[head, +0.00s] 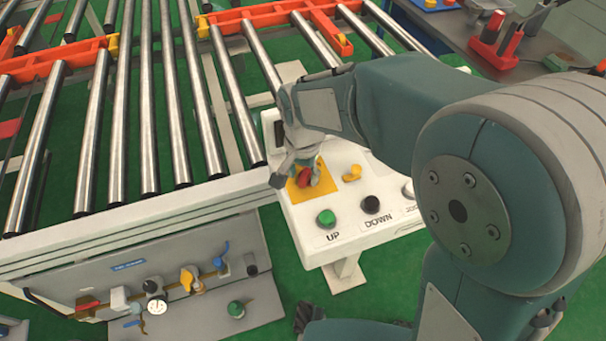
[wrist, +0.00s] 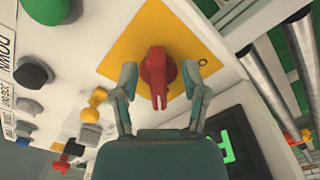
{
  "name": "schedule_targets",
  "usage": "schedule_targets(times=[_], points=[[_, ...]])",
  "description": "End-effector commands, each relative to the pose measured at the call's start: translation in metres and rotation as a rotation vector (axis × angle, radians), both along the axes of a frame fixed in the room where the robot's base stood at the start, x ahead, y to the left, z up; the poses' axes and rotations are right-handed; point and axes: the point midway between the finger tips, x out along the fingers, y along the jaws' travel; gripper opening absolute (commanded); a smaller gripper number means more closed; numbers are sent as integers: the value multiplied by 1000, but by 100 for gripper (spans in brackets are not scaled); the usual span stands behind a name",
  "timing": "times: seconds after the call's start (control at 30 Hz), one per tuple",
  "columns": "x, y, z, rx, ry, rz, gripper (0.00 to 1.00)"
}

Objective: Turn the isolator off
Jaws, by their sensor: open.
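The isolator is a red rotary knob (wrist: 157,72) on a yellow square plate (wrist: 124,42), on the white control panel. In the wrist view its handle points toward my gripper (wrist: 161,76). An "O" mark shows on the plate at the right of the knob. My gripper is open, with one finger on each side of the red handle and a visible gap on both sides. In the head view the red knob (head: 304,178) shows partly behind the gripper fingers, above the yellow plate (head: 296,194).
The panel also bears a green UP button (head: 326,217), a black DOWN button (head: 371,204) and a yellow knob (head: 351,173). A lit green display (wrist: 228,146) is beside my gripper. Metal conveyor rollers (head: 180,110) lie to the left, with a valve board (head: 170,310) below.

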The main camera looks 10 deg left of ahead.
Motion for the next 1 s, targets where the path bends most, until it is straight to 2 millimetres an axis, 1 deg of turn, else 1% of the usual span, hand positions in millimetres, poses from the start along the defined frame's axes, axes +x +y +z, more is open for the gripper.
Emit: schedule_targets(times=[0.1,0.37,0.47,0.5,0.83,1.0], points=[[0,-1,-8,-1,1,-1,57],[0,-1,-9,1,0,-1,57],[0,-1,-9,1,0,-1,17],[0,-1,-9,1,0,0,0],[0,0,-9,0,0,7,0],[0,-1,-9,0,0,48,0]])
